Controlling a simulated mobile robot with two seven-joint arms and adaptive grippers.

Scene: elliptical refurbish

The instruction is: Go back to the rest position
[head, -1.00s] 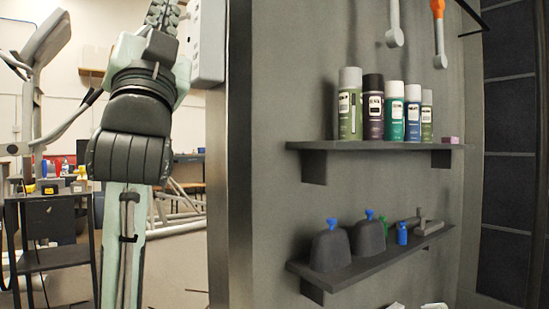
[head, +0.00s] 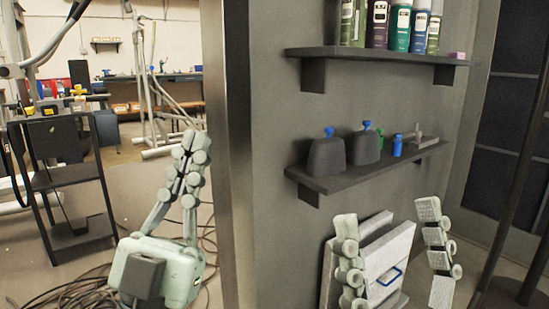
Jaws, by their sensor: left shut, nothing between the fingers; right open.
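My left gripper (head: 190,140) is at the lower left of the head view. It points up, its pale green fingers are closed together, and it holds nothing. It is left of the grey wall edge, above the floor. My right gripper (head: 387,212) is at the lower right with its two fingers spread wide and pointing up. A white box-like thing (head: 390,258) with a blue handle shows between and behind those fingers. Whether the fingers touch it cannot be told. The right gripper's base is out of view.
A grey wall carries an upper shelf (head: 385,55) with several spray cans and a lower shelf (head: 370,170) with two dark lumps with blue tops and small items. A black cart (head: 72,185) stands at the left. Cables (head: 75,290) lie on the floor.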

